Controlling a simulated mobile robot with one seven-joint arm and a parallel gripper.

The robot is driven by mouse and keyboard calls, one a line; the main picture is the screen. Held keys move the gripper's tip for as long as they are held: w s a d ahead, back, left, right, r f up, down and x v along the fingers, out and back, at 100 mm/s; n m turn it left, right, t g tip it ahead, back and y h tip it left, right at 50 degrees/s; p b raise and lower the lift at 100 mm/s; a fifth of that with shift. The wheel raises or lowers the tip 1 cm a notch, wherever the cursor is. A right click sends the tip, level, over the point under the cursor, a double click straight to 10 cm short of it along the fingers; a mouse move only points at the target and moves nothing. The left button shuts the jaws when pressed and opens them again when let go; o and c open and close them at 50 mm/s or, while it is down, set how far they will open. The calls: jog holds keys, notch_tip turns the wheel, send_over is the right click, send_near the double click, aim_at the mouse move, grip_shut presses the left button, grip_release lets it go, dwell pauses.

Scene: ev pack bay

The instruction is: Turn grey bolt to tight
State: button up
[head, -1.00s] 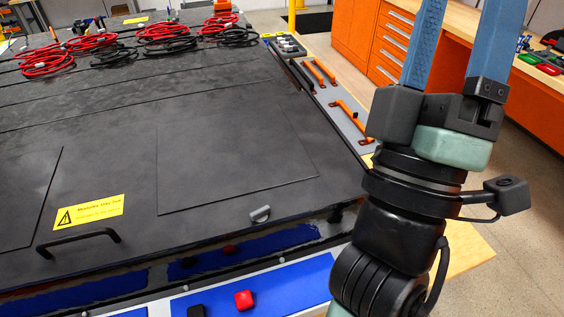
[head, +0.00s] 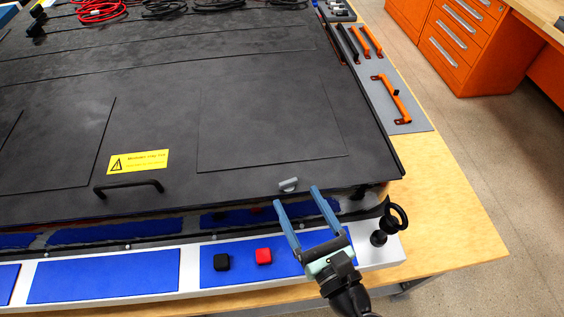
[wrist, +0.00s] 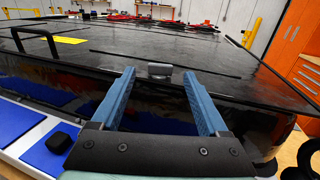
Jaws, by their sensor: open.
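The grey bolt (head: 288,184) is a small grey winged knob on the front edge of the black pack lid (head: 150,80). In the wrist view the bolt (wrist: 159,71) sits straight ahead, between and beyond my fingertips. My gripper (head: 297,196) is open, its two blue fingers pointing at the lid's front edge just in front of the bolt. In the wrist view my gripper (wrist: 158,72) shows wide apart fingers with nothing between them. It appears apart from the bolt; the exact gap is hard to tell.
A black handle (head: 128,188) and yellow label (head: 138,162) are left of the bolt. A black ring-topped post (head: 394,217) stands at right. Orange bars (head: 395,98) lie farther back.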

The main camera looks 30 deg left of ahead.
aim_at(287, 180)
jog(key=p+x, duration=0.2)
jog(key=x, duration=0.7)
jog(key=shift+d, duration=0.1)
